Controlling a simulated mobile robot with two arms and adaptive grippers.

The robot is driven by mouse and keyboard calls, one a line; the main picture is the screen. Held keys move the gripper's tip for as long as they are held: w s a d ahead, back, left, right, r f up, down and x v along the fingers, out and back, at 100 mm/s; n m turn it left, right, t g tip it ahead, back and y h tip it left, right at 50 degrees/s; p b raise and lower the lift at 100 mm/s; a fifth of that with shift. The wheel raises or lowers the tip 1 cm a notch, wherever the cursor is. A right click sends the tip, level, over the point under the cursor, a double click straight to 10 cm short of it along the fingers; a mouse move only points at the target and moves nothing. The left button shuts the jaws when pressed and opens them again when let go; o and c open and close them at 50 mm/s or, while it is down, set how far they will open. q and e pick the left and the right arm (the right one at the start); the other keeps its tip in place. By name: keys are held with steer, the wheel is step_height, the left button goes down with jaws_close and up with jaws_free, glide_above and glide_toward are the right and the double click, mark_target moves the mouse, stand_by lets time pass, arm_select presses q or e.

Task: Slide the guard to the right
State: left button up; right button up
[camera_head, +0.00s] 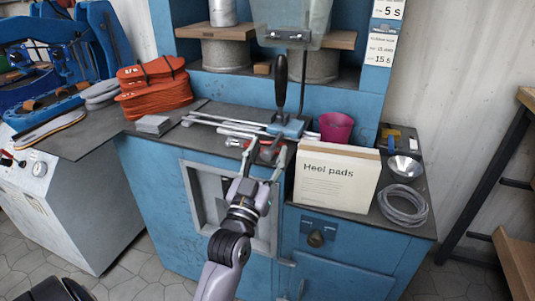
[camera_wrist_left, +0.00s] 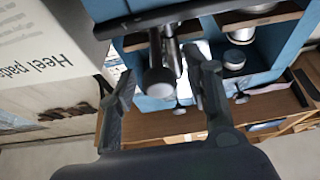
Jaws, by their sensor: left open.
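A clear, see-through guard (camera_head: 290,18) with a metal strip along its lower edge hangs at the front of the blue machine, at the top middle of the head view. I cannot clearly pick it out in the left wrist view. My left gripper (camera_head: 262,163) is well below the guard, in front of the bench edge, with its fingers apart and pointing up toward the metal rods and clamp. My right gripper is out of view.
A black-handled lever (camera_head: 281,80) stands upright below the guard. A Heel pads box (camera_head: 336,180), a pink cup (camera_head: 336,127) and a cable coil (camera_head: 403,205) are to the right.

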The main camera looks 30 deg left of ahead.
arm_select(q)
steer(key=shift+c, duration=0.3)
jaws_close()
stand_by(0.6)
